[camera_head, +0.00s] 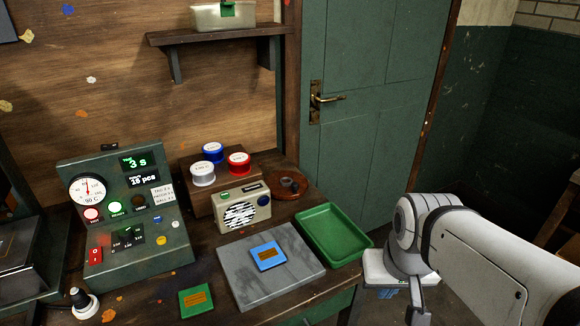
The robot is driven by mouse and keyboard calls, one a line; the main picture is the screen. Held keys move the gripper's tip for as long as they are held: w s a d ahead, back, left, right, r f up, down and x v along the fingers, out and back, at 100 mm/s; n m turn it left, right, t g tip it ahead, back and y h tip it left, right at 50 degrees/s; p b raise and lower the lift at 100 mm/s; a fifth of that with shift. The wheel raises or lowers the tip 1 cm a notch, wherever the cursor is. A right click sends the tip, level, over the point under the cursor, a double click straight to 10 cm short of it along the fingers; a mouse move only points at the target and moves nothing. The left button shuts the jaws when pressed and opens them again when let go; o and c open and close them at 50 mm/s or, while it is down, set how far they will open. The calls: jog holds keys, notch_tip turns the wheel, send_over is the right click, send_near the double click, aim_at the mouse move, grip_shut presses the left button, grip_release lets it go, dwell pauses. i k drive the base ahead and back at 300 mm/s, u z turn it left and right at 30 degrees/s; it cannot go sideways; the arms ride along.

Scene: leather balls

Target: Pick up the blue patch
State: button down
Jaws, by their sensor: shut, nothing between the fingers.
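The blue patch (268,256) is a small blue square with a brown rectangle in its middle. It lies flat on a grey slab (245,286) on the bench. A green patch (196,299) with a brown mark lies on the bench left of the slab. My gripper (418,312) hangs beyond the bench's right side, well right of the blue patch. It is shut and empty. Its fingertips are close to the bottom edge of the picture, and part of it is hidden by my arm.
A green tray (350,259) stands right of the slab. Behind the slab are a cream radio (243,209) and a wooden block with blue, white and red spools. A green control console (130,260) stands at the left. A green door (372,100) is behind.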

aim_at(267, 256)
jog(key=z, duration=0.2)
jog(key=k, duration=0.9)
jog(key=u, duration=0.6)
jog(key=i, duration=1)
jog(key=u, duration=0.1)
